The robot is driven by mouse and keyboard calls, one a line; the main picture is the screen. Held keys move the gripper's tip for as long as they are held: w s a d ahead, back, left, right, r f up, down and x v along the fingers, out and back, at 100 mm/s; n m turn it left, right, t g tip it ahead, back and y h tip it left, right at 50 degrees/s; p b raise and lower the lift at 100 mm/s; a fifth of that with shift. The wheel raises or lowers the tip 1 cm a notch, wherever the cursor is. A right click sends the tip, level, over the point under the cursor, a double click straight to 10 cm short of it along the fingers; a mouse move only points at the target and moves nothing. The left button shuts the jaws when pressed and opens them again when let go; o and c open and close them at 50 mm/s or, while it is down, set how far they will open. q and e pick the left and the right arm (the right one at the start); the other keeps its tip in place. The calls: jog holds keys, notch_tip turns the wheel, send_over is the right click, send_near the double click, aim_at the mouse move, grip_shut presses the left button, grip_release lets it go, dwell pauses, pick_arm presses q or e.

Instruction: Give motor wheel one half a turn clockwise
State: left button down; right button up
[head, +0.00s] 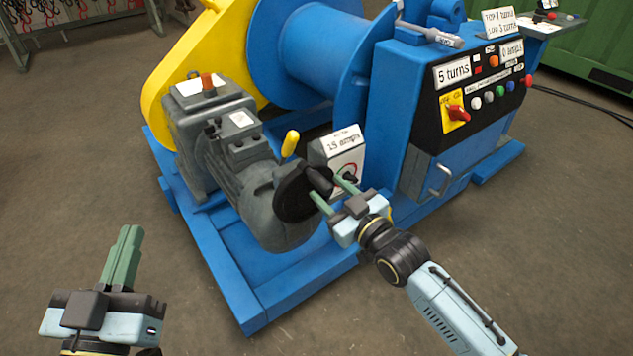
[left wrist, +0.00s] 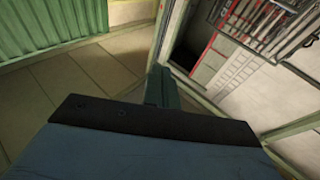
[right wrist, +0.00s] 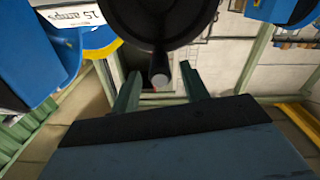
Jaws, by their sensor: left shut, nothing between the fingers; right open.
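The motor wheel (head: 296,196) is a black disc on the end of the grey motor (head: 242,150). A black handle (head: 319,180) sticks out from its face. In the right wrist view the wheel (right wrist: 165,18) fills the top, with the handle's round grey end (right wrist: 160,80) below it. My right gripper (head: 330,189) is open at the handle, one green finger on either side in the right wrist view; I cannot tell whether either finger touches it. My left gripper (head: 129,230) is shut and empty, low at the left, away from the machine.
A yellow lever (head: 290,143) and a white "15 amps" box (head: 340,150) stand close behind the wheel. A blue control cabinet (head: 460,95) with a "5 turns" display is at the right. The blue base frame (head: 243,300) runs below. The floor in front is clear.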

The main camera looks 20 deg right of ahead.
aim_at(317, 179)
jog(key=b+x, duration=0.1)
jog(key=x, duration=0.2)
jog(key=shift+w+a, duration=0.15)
jog(key=shift+w, duration=0.2)
pick_arm(q)
jog(key=shift+s+r+t+h+b, duration=0.15)
jog(key=shift+s+r+t+h, duration=0.2)
jog(key=shift+r+t, duration=0.4)
jog(key=shift+s+r+t+h+b, duration=0.1)
jog(key=shift+s+r+t+b, duration=0.1)
jog(key=shift+s+r+t, duration=0.4)
jog(key=shift+s+r+t+h+b, duration=0.15)
jog(key=shift+s+r+t+h, duration=0.1)
jog(key=shift+r+t, duration=0.65)
pick_arm(e)
jog(key=shift+x, duration=0.8)
pick_arm(q)
jog(key=shift+r, duration=0.1)
pick_arm(e)
grip_shut()
